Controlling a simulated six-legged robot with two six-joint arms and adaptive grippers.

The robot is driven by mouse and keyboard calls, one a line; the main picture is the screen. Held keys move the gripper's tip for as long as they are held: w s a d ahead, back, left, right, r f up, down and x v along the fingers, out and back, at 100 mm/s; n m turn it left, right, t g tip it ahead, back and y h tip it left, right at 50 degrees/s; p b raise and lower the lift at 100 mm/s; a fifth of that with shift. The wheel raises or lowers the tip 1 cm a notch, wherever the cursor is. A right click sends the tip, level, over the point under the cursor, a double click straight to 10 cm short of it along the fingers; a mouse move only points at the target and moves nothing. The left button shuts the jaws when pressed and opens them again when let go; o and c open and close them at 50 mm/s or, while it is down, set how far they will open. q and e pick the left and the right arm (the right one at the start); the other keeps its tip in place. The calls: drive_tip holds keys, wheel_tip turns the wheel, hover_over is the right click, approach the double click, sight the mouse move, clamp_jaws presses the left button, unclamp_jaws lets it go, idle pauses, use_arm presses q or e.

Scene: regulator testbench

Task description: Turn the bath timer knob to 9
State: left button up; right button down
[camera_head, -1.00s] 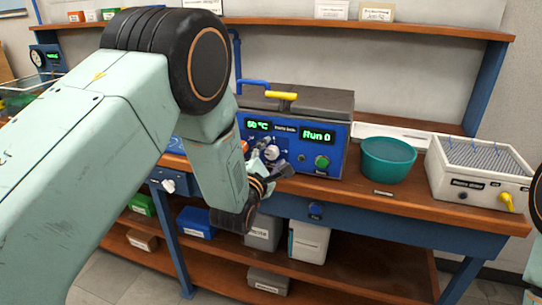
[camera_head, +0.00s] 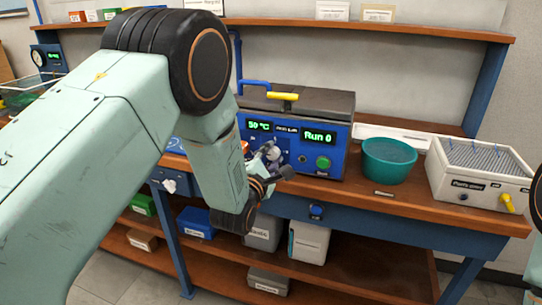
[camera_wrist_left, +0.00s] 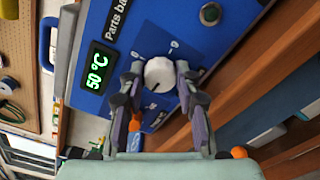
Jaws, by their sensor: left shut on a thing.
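The parts bath is a blue box (camera_head: 339,161) on the bench, with a display reading 50 °C and another reading Run 0. Its timer knob (camera_wrist_left: 160,75) is white and round in the left wrist view, with a dark pointer mark towards its lower left. My left gripper (camera_wrist_left: 158,80) is shut on the knob, one finger on each side, and it also shows at the panel in the head view (camera_head: 272,155). In the head view the gripper and wrist hide most of the knob. My right gripper is not in view.
A green round button (camera_head: 323,163) is right of the knob on the panel. A teal bowl (camera_head: 388,160) and a white parts dryer box (camera_head: 478,175) stand farther right on the bench. The bath's lid (camera_head: 310,103) with a yellow handle is closed.

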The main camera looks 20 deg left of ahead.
use_arm(q)
drive_tip(key=m, duration=0.4)
drive_tip(key=shift+r+m+p, duration=0.15)
drive_tip(key=shift+m+p, duration=0.15)
drive_tip(key=shift+p, duration=0.05)
drive_tip(key=m, duration=0.9)
drive_tip(key=shift+m+p, duration=0.35)
drive_tip(key=shift+m, duration=0.05)
drive_tip(key=m, duration=0.4)
drive_tip(key=shift+m, duration=0.3)
drive_tip(key=m, duration=0.3)
drive_tip(key=shift+m, duration=0.3)
drive_tip(key=m, duration=0.4)
drive_tip(key=shift+m, duration=0.3)
drive_tip(key=m, duration=0.4)
drive_tip(key=shift+b, duration=0.3)
drive_tip(key=shift+m, duration=2)
